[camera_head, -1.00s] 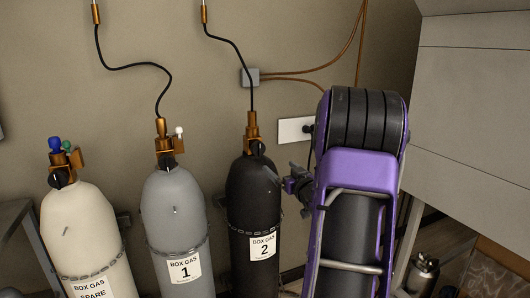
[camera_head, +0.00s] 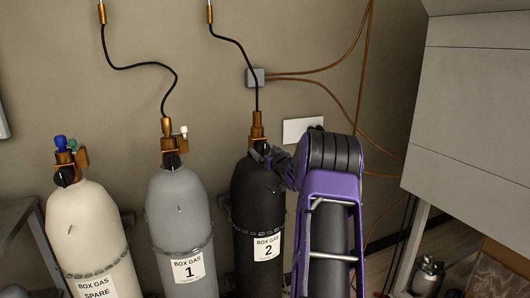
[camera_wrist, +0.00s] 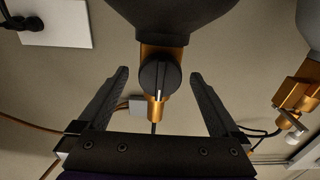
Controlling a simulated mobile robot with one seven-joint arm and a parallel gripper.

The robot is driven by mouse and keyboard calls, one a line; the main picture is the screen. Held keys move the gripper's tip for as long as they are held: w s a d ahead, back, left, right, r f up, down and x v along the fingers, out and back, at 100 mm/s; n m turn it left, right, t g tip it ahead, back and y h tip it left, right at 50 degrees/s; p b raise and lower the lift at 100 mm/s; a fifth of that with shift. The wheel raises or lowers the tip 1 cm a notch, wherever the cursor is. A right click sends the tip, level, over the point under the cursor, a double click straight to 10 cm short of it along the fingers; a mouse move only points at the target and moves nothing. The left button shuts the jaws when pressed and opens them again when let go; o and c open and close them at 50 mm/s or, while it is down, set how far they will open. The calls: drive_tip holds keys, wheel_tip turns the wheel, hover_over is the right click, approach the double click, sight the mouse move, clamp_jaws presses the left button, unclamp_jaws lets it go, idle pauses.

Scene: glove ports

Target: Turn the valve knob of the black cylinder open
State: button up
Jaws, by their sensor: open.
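The black cylinder (camera_head: 257,210), labelled BOX GAS 2, stands against the wall in the head view, strapped by a chain. Its brass valve (camera_head: 257,128) is on top. Its black valve knob (camera_wrist: 160,77), with a pale line on it, shows in the wrist view between my two fingers. My gripper (camera_wrist: 159,78) is open, one finger on each side of the knob, with a gap on both sides. In the head view my arm's wrist is right beside the cylinder's top and partly hides the knob and fingers. The black shoulder of the cylinder fills the top of the wrist view.
A grey cylinder (camera_head: 182,220) labelled 1 and a cream cylinder (camera_head: 88,230) labelled SPARE stand to the left. A black hose runs up from the valve to near a grey wall box (camera_head: 255,77). A white wall plate (camera_head: 302,130) is behind my arm. A large grey cabinet (camera_head: 475,120) is at right.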

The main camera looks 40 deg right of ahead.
drive_tip(key=shift+w, duration=0.2)
drive_tip(key=c, duration=1.4)
drive_tip(key=shift+o, duration=0.2)
